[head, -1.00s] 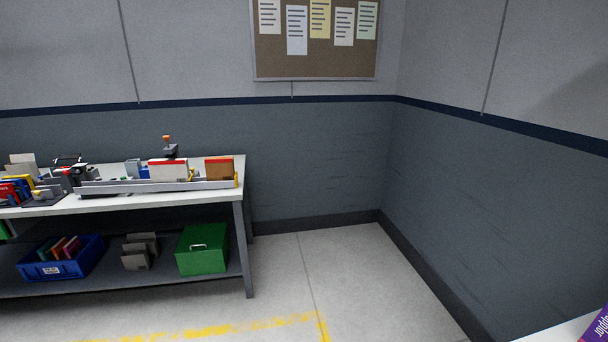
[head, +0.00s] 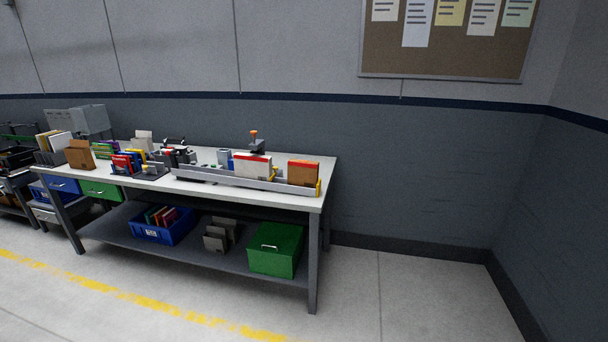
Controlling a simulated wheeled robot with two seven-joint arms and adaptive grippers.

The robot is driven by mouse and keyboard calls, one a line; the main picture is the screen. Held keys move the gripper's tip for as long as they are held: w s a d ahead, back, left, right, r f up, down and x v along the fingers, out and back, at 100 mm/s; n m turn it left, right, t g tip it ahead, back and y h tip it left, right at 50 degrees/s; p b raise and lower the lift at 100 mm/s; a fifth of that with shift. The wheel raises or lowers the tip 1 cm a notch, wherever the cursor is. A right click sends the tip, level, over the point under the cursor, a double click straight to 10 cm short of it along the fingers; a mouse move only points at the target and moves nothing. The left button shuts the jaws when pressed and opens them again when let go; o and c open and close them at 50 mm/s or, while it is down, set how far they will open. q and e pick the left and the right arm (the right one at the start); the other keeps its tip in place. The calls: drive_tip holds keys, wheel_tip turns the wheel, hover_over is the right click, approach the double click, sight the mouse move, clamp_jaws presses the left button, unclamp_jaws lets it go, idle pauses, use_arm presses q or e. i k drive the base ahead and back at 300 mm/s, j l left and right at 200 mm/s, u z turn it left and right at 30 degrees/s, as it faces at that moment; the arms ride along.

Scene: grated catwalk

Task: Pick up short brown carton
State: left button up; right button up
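A brown carton-like item (head: 80,155) stands near the left end of the white-topped workbench (head: 325,165). An orange-brown block with a red top (head: 303,173) stands at the bench's right end, at the end of a grey rail. I cannot tell which of these, if either, is the short brown carton. Both are some distance away across the floor. Neither of my grippers shows in the head view.
The bench top holds a grey rail (head: 235,183), a red-and-white block (head: 253,166) and several small items. The lower shelf holds a blue bin (head: 150,233), grey holders (head: 216,240) and a green box (head: 275,250). Floor in front and at right is clear.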

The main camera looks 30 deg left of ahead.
sight(298, 176)
drive_tip(key=i, duration=0.8)
drive_tip(key=i+z, duration=0.1)
drive_tip(key=i, duration=0.75)
drive_tip(key=i+l+u, duration=0.85)
drive_tip(key=u, duration=0.15)
drive_tip(key=i+l+u, duration=0.25)
drive_tip(key=l+u, duration=0.2)
drive_tip(key=i+l+u, duration=0.2)
drive_tip(key=l, duration=0.2)
drive_tip(key=l+u, duration=0.25)
drive_tip(key=l, duration=0.2)
